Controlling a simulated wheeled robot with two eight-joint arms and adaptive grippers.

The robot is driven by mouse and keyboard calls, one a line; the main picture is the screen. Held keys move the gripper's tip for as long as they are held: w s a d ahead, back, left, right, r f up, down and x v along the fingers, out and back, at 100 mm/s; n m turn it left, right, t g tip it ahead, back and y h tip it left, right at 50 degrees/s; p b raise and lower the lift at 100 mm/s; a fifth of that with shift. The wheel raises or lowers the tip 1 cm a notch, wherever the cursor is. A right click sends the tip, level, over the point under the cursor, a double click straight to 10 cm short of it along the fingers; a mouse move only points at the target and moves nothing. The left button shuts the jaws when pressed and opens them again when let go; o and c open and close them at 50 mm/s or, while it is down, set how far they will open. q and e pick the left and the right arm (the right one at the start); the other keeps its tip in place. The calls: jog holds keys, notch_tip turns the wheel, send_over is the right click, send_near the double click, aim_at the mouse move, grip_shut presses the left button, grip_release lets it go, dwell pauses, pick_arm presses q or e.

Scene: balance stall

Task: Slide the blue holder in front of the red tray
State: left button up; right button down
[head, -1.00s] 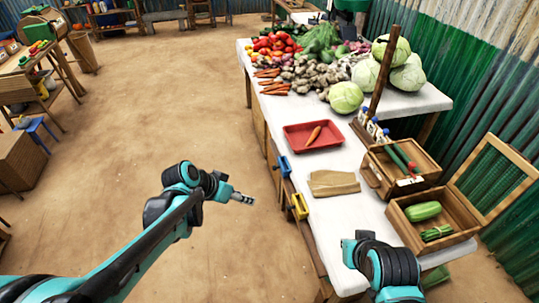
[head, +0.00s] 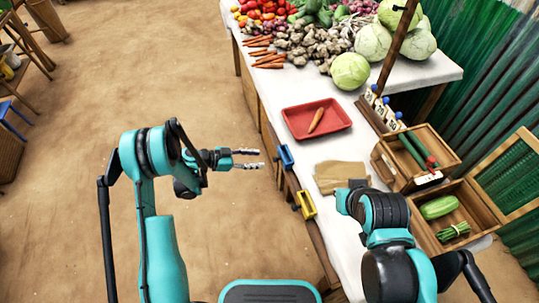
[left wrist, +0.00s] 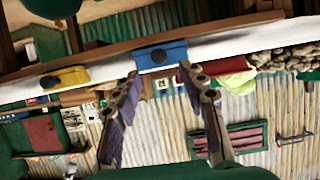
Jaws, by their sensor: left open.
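The blue holder (head: 286,157) sits on the near-left edge of the white-topped table, just left of the red tray (head: 330,112). It also shows in the left wrist view (left wrist: 161,56), ahead of and between the fingers.
A yellow holder (head: 306,204) is on the same table edge, nearer me. Brown paper (head: 341,171) lies beside it. Wooden crates (head: 478,202) with vegetables stand on the right, and heaped vegetables at the back. The dirt floor (head: 190,75) left of the table is open.

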aim_at(282, 158)
pick_arm(q)
jog(key=b+x, duration=0.2)
jog(key=x, duration=0.5)
pick_arm(e)
notch_tip(282, 158, down, 2)
jog(key=shift+f, duration=0.2)
